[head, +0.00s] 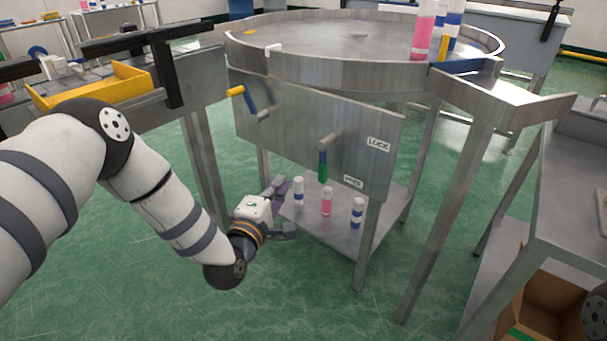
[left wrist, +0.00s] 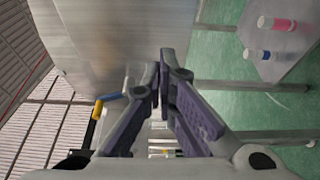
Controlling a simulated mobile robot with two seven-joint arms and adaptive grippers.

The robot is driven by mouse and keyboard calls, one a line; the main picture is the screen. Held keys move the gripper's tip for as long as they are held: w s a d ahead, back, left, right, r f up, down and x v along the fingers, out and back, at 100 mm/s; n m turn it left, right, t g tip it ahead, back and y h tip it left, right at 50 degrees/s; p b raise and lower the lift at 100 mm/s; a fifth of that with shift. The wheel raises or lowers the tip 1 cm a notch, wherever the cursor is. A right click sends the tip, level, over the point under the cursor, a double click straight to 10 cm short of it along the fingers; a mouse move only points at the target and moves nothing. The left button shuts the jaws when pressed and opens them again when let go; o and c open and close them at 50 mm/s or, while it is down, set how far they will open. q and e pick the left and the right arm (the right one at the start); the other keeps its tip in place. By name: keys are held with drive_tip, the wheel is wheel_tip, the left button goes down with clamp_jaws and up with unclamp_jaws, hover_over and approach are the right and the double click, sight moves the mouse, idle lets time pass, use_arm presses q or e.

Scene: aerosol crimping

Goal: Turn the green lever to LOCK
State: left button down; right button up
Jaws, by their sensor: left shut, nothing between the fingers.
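The green lever (head: 322,165) hangs straight down from its metal pivot on the front panel (head: 290,115) of the round steel table. Its tip points at the floor, above a small lower label (head: 353,182) that is hard to read. The LOCK label (head: 378,144) is up and to the right of it. My left gripper (head: 284,192) is low in front of the panel, left of and below the lever and apart from it. In the left wrist view its fingers (left wrist: 163,78) are shut with nothing between them; the green lever does not show there. My right gripper is not in view.
A blue lever with a yellow end (head: 243,98) is on the panel's left part. Below, a shelf (head: 335,236) holds a few cans, including a pink one (head: 326,201). More cans (head: 422,35) stand on the tabletop. Table legs (head: 369,245) rise nearby.

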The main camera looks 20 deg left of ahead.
use_arm(q)
drive_tip(key=w+d, duration=0.4)
drive_tip(key=w, duration=0.3)
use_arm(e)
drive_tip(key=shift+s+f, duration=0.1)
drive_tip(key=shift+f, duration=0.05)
